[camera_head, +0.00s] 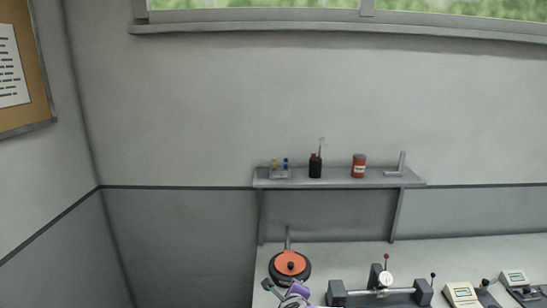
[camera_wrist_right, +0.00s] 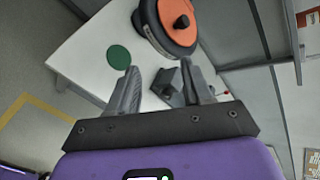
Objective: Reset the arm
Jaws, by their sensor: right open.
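My right gripper (camera_head: 281,287) shows at the bottom of the head view, just below an orange-topped disc with a dark rim and black knob (camera_head: 290,265) on the bench. In the right wrist view my right gripper (camera_wrist_right: 159,67) has its two grey fingers well apart, with nothing held between them. The orange-topped disc (camera_wrist_right: 175,23) also shows there, beyond the fingertips. My left gripper is in neither view.
The pale bench (camera_head: 340,262) holds a clamp-like fixture with a dial gauge (camera_head: 386,279) and small instruments (camera_head: 462,294) at right. A wall shelf (camera_head: 338,182) carries bottles and a red can (camera_head: 359,166). A green disc (camera_wrist_right: 118,57) lies on the white surface.

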